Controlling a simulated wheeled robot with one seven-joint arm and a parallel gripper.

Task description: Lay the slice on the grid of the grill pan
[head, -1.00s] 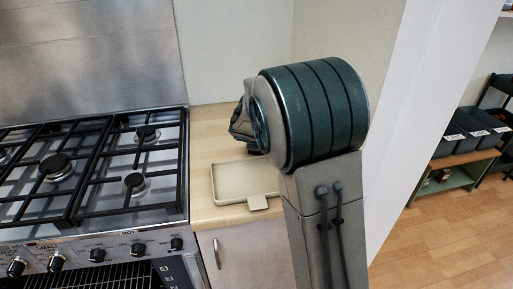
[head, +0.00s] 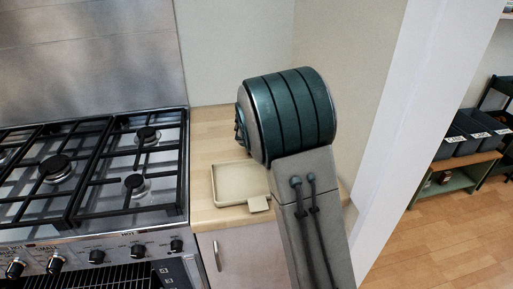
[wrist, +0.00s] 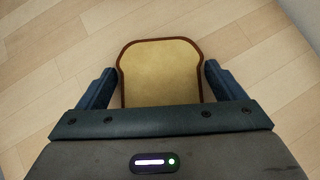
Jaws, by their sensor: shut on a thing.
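The slice (wrist: 160,62) is bread with a brown crust and a pale yellow-tan face. In the wrist view my gripper (wrist: 160,85) is shut on it, with a dark finger at each side edge. Pale wood lies below the slice, at a distance I cannot tell. The slice and fingers are hidden behind my arm in the head view. The grid (head: 112,276), a row of dark bars, shows in the opening below the cooker's control panel at the bottom of the head view. The pan under it is not clearly seen.
A shallow beige tray (head: 237,202) with a front tab lies empty on the wooden worktop (head: 208,128), partly behind my arm. The hob (head: 95,170) with black pan supports stands to the left. A shelf with dark bins (head: 465,135) is far right.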

